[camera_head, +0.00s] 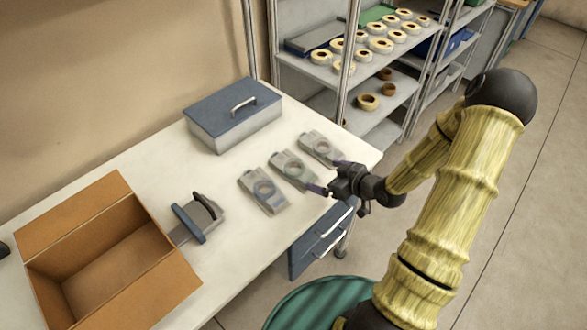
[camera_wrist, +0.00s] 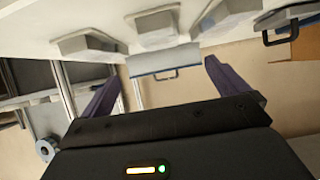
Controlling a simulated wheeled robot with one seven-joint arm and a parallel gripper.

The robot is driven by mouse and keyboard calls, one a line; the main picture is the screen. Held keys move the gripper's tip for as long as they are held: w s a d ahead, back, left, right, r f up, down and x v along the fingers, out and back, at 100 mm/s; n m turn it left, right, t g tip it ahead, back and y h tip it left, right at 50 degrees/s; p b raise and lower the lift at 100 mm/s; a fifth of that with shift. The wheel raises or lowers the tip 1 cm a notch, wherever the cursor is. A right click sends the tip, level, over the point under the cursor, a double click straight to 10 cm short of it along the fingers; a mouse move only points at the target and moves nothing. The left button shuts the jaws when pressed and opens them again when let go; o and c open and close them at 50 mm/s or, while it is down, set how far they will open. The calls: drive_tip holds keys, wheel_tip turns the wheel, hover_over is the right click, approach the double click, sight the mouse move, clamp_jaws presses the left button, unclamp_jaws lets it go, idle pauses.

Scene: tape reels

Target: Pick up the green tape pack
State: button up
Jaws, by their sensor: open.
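A blue-lidded grey box (camera_head: 235,113) stands behind the packs. A tape dispenser (camera_head: 200,216) and an open cardboard box (camera_head: 115,265) are to the left. A shelf (camera_head: 318,72) with several tape rolls stands behind. A teal round object (camera_head: 318,300) is below the table edge.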

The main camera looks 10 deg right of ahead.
drive_tip(key=p, duration=0.2)
approach(295, 167)
drive_tip(key=x, duration=0.4)
drive_tip(key=shift+f, duration=0.15)
drive_tip(key=shift+w+a, duration=0.1)
drive_tip(key=p+x, duration=0.1)
drive_tip(key=x, duration=0.3)
drive_tip(key=shift+a+p, duration=0.1)
drive_tip(key=shift+p, duration=0.3)
drive_tip(key=shift+w+a+f, duration=0.2)
drive_tip(key=shift+w+a, duration=0.05)
drive_tip(key=shift+w, duration=0.15)
drive_tip(key=c, duration=1.2)
drive_tip(key=shift+o, duration=0.2)
drive_tip(key=shift+r, duration=0.15)
